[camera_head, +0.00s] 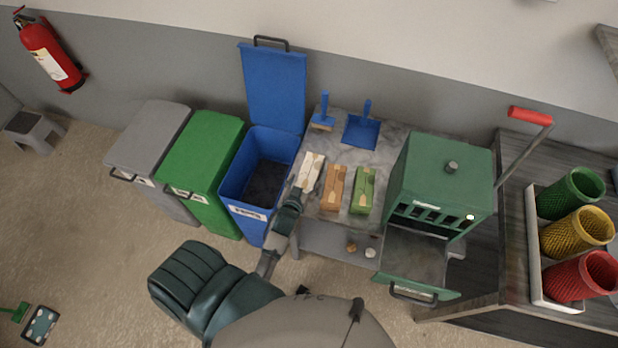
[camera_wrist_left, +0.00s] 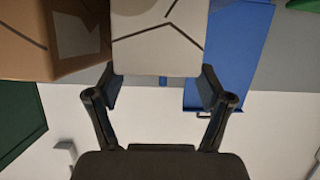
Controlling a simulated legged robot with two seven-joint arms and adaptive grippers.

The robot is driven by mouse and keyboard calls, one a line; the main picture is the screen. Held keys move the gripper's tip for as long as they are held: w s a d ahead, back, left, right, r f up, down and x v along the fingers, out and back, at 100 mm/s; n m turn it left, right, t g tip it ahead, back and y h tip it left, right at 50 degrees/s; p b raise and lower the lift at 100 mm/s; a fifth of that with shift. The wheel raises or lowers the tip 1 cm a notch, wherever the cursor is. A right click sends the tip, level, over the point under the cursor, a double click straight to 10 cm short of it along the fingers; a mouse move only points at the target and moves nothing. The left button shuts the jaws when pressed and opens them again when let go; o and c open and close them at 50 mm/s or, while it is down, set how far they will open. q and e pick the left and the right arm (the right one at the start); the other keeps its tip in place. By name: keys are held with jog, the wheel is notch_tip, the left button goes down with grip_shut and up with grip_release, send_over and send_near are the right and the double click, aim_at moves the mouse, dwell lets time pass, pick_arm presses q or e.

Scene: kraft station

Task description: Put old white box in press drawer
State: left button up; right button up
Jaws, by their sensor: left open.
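The old white box (camera_head: 312,166) stands on the grey table beside the blue bin, at the left end of a row of three boxes. My left gripper (camera_head: 298,186) is at the near end of this box. In the left wrist view the white box (camera_wrist_left: 160,42) lies just beyond and between the spread fingertips (camera_wrist_left: 161,88); I cannot tell whether they touch it. The left gripper is open. The green press (camera_head: 440,165) stands to the right with its drawer (camera_head: 414,262) pulled out at the front. The drawer's visible floor looks empty. My right gripper is out of view.
A brown box (camera_head: 333,187) stands close to the right of the white one, then a green box (camera_head: 364,191). The blue bin (camera_head: 236,196) is open on the left. A blue brush (camera_head: 323,118) and dustpan (camera_head: 361,132) lie behind. The press lever (camera_head: 530,117) sticks out right.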

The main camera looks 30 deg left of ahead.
aim_at(308, 177)
pick_arm(q)
jog(key=w, duration=0.2)
jog(key=w+f, duration=0.1)
jog(key=w, duration=0.2)
jog(key=shift+d+f, duration=0.1)
jog(key=shift+f, duration=0.1)
jog(key=shift+s+a, duration=0.15)
jog(key=shift+a, duration=0.2)
jog(key=c, duration=1.3)
